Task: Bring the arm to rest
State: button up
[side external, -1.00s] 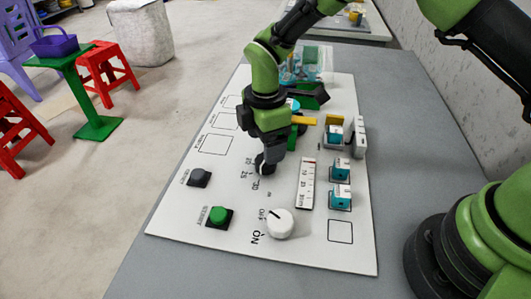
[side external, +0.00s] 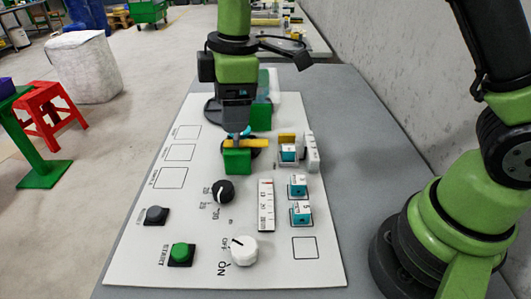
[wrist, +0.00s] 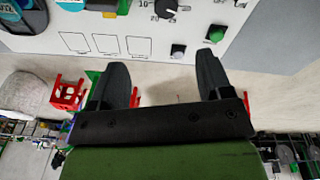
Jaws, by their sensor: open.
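My gripper (side external: 238,132) is above the back part of the white panel (side external: 190,225), pointing down behind the black dial (side external: 223,190). In the wrist view, its two dark fingers (wrist: 163,62) are apart with nothing between them. In the side view, the fingertips overlap a small blue piece near the green block (side external: 237,160) and the yellow bar (side external: 255,142); I cannot tell any contact there. The dial stands clear of my gripper and also shows in the wrist view (wrist: 170,6).
On the panel are a white knob (side external: 244,251), a green button (side external: 181,252), a black button (side external: 155,215) and several teal-and-white blocks (side external: 301,212). A grey table (side external: 370,170) has free room right of the panel. A wall (side external: 400,70) stands behind.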

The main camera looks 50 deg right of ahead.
jog(key=s+d+r+m+t, duration=0.3)
jog(key=s+d+r+m, duration=0.1)
jog(key=s+m, duration=0.4)
jog(key=s+d+r+m+t+y, duration=0.1)
jog(key=s+d+r+m+t, duration=0.2)
jog(key=s+r+m, duration=0.4)
jog(key=s+d+m, duration=0.1)
jog(key=s, duration=0.4)
jog(key=shift+r, duration=0.3)
